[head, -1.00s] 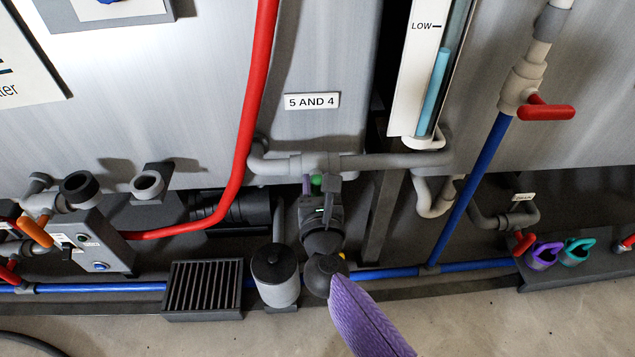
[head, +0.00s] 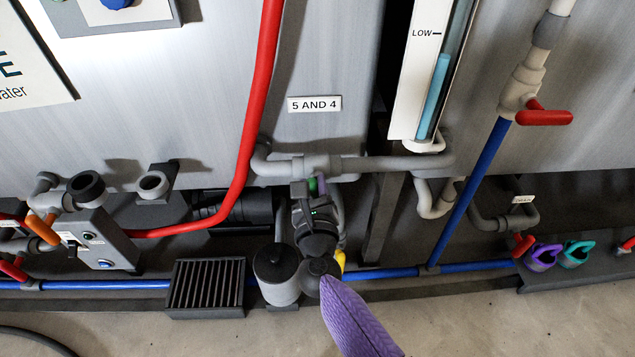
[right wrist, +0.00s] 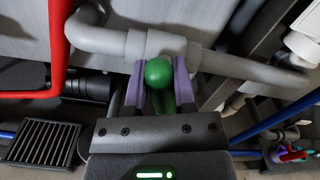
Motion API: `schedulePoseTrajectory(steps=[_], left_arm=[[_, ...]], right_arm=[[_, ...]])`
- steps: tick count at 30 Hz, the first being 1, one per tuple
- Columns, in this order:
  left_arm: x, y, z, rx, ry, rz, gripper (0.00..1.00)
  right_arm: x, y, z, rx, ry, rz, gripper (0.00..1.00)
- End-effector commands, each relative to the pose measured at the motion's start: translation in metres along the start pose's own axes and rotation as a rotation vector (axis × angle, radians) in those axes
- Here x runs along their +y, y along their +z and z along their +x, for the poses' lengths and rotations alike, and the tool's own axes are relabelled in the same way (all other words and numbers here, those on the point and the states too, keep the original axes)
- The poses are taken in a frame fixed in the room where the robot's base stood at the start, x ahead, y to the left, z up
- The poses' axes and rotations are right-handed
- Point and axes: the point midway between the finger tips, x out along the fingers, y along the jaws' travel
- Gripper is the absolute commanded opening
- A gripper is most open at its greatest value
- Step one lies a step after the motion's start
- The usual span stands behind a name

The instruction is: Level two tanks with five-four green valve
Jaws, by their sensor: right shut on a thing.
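The green valve handle (right wrist: 158,72) shows a round green knob in the right wrist view, below the grey pipe. Only a sliver of it shows in the head view (head: 312,185), under the pipe beneath the "5 AND 4" plate (head: 314,104). My right gripper (right wrist: 159,84) is shut on the handle, one purple finger on each side of the knob. In the head view my right gripper (head: 315,186) and wrist hide most of the valve. The level gauge (head: 430,80) holds blue liquid with its top below the LOW mark. My left gripper is not in view.
A red hose (head: 257,100) runs down left of the valve. A grey canister (head: 276,277) and a slatted drain box (head: 206,287) stand left of my right arm. A blue pipe (head: 475,180) with a red-handled valve (head: 543,117) is at the right. Open floor lies in front.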

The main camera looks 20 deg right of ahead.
Motion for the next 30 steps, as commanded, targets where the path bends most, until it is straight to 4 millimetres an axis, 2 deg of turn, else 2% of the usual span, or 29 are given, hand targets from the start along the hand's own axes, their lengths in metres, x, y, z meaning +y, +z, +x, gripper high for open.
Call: schedulePoseTrajectory(steps=[11,30], left_arm=[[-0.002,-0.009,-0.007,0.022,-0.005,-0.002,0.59],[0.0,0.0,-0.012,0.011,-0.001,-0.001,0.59]], right_arm=[[0.011,-0.002,0.0,0.002,0.002,-0.356,0.0],[0.025,-0.013,0.0,0.001,0.003,-0.942,0.0]])
